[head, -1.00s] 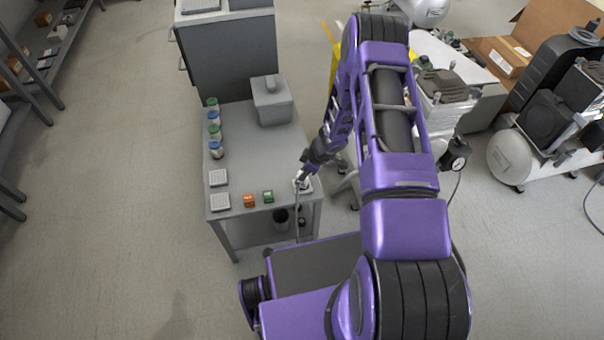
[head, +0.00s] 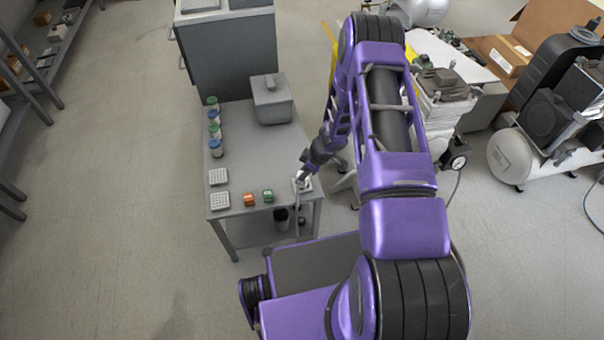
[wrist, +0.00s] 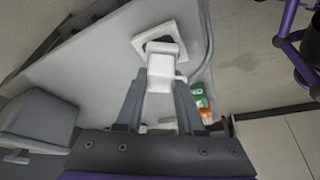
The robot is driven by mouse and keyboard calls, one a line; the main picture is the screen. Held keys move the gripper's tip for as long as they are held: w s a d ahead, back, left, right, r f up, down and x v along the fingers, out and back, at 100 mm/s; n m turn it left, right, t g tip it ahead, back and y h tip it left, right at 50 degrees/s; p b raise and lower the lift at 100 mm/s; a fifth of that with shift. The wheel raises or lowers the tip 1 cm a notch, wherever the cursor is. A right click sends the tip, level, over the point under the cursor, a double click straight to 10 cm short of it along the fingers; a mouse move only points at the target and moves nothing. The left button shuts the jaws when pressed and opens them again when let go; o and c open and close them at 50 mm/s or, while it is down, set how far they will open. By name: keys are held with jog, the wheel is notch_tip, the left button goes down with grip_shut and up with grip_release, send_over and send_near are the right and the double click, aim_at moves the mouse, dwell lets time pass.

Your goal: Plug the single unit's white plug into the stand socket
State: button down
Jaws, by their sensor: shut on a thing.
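My gripper (wrist: 160,88) is shut on the white plug (wrist: 164,66), which sits between its two grey fingers in the wrist view. The plug's far end overlaps a pale square socket plate (wrist: 149,28) with a dark opening partly showing beside the plug. I cannot tell whether the plug is in the opening or just above it. A grey cable (wrist: 196,75) curves near the plug on the right. In the head view my gripper (head: 302,178) is low over the front right corner of the grey table (head: 245,160), where it mostly hides the plug and the plate.
A grey box (head: 270,100) stands at the back. Compressors (head: 540,130) stand at right.

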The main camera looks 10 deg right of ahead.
jog(key=shift+f, duration=0.2)
jog(key=shift+c, duration=2.2)
grip_release()
jog(key=shift+o, duration=0.2)
jog(key=o, duration=0.4)
jog(key=shift+r+p, duration=3.1)
jog(key=shift+r, duration=0.4)
